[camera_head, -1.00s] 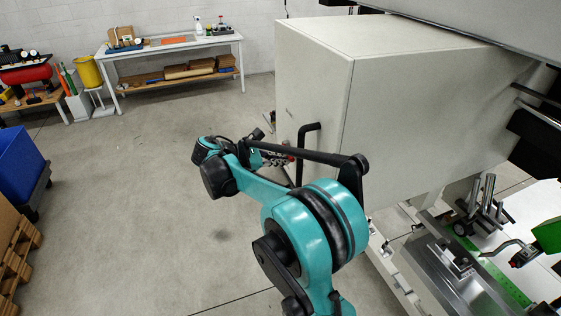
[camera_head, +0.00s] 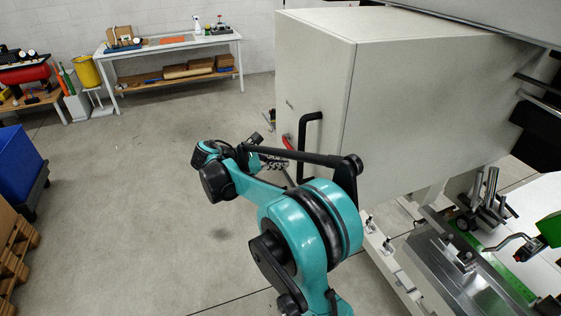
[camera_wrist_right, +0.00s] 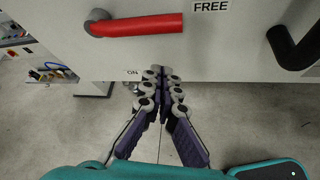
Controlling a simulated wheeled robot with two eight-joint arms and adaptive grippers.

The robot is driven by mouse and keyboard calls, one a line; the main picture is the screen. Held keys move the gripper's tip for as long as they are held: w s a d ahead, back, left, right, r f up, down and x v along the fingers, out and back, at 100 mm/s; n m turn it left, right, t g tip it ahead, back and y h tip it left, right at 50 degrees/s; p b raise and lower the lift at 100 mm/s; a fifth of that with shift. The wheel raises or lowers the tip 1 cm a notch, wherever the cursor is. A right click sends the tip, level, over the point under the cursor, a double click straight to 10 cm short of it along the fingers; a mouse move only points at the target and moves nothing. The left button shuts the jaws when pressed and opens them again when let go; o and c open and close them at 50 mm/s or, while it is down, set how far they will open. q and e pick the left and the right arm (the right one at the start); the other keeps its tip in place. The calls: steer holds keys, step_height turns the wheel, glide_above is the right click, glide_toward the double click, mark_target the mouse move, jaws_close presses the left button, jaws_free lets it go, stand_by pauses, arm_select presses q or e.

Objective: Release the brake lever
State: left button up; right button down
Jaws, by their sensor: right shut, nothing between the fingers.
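The brake lever (camera_wrist_right: 145,24) has a red grip and a grey pivot on the pale cabinet face. In the right wrist view it lies about level, its free end just short of the FREE label (camera_wrist_right: 210,7). The ON label (camera_wrist_right: 131,71) is lower on the panel. My right gripper (camera_wrist_right: 162,72) is shut and empty, below the lever and apart from it in this view. In the head view the gripper (camera_head: 274,161) is partly hidden by my arm, with the red lever (camera_head: 287,141) showing just above it. My left gripper is not in view.
A black bar handle (camera_head: 310,130) stands out from the cabinet (camera_head: 330,75) close to the lever; it also shows in the right wrist view (camera_wrist_right: 292,48). A workbench (camera_head: 170,50) stands at the back wall, a blue bin (camera_head: 18,170) at far left. Floor left of my arm is clear.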

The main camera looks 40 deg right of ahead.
steer(key=w+p+v, duration=0.1)
steer(key=w+v, duration=0.1)
steer(key=v, duration=0.8)
steer(key=shift+r+p, duration=0.2)
steer(key=shift+p, duration=0.1)
steer(key=shift+d+f, duration=0.1)
